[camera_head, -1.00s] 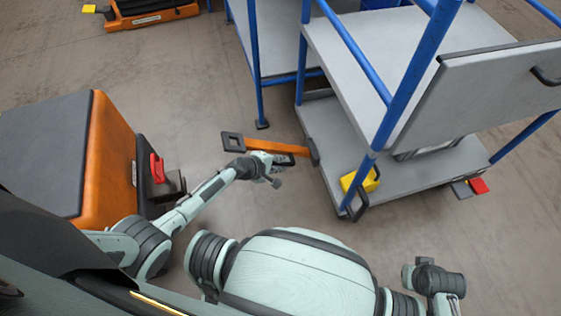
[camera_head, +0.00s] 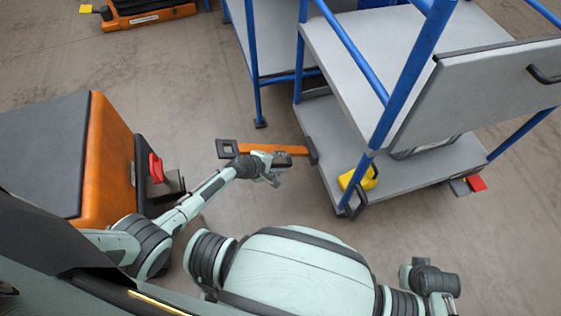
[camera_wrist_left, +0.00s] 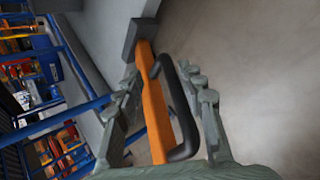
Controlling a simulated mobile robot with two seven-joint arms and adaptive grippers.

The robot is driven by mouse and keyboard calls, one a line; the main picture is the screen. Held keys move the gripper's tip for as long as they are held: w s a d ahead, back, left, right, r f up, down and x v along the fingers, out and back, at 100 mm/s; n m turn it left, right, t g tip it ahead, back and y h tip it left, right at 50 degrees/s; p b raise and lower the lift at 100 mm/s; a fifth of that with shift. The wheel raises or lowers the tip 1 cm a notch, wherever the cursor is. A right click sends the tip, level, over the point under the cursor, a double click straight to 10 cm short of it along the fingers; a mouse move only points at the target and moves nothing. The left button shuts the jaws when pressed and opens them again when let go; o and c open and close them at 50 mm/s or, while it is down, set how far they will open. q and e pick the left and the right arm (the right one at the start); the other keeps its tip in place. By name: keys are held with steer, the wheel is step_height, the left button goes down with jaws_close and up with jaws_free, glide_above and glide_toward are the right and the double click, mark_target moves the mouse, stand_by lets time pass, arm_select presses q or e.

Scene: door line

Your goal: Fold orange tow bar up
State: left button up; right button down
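The orange tow bar (camera_head: 292,150) juts left from the lower deck of the grey and blue cart (camera_head: 335,165), low and close to level. Its free end carries a black square loop (camera_head: 227,149). My left gripper (camera_head: 272,172) is at the bar's middle and hides part of it. In the left wrist view the bar (camera_wrist_left: 152,100) lies between my spread fingers (camera_wrist_left: 165,95), with a black handle (camera_wrist_left: 186,135) near the right finger. Whether either finger touches is unclear. My right arm's end (camera_head: 432,280) shows at the lower right; its fingers are not clear.
An orange tugger (camera_head: 105,160) with a dark top stands at the left, its red latch (camera_head: 156,168) facing the tow bar. A yellow block (camera_head: 358,178) sits at the cart's corner. A red pedal (camera_head: 477,183) is at the cart's right.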

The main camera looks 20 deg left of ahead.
arm_select(q)
steer(key=shift+w+r, duration=0.25)
steer(key=shift+w, duration=0.05)
steer(key=shift+s+a+r, duration=0.25)
steer(key=v, duration=1.1)
steer(key=shift+s, duration=0.4)
steer(key=shift+f, duration=0.2)
